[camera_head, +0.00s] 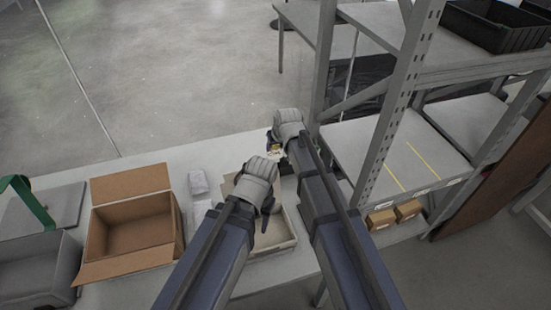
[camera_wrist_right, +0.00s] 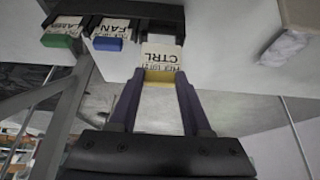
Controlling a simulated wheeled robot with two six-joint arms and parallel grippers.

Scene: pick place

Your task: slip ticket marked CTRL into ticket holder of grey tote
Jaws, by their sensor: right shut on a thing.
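In the right wrist view a pale ticket marked CTRL (camera_wrist_right: 162,54) has a yellow tab. My right gripper (camera_wrist_right: 159,76) is shut on this tab. The ticket's far end meets a dark slot, and I cannot tell how much sits inside it. Tickets marked FAN (camera_wrist_right: 110,30) with a blue tab and LAMP (camera_wrist_right: 64,28) with a green tab stand beside it in dark slots. In the head view my right gripper (camera_head: 275,146) is at the table's far edge. My left gripper (camera_head: 267,212) is over a beige tray (camera_head: 283,241); its jaw gap is unclear. A grey tote (camera_head: 30,270) stands far left; its ticket holder is not discernible.
An open cardboard box (camera_head: 130,225) stands between the grey tote and pale wrapped packets (camera_head: 199,183). A metal shelf (camera_head: 385,140) rises close to my right arm, with small brown boxes (camera_head: 408,210) low down. A green strap (camera_head: 30,203) stands behind the tote.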

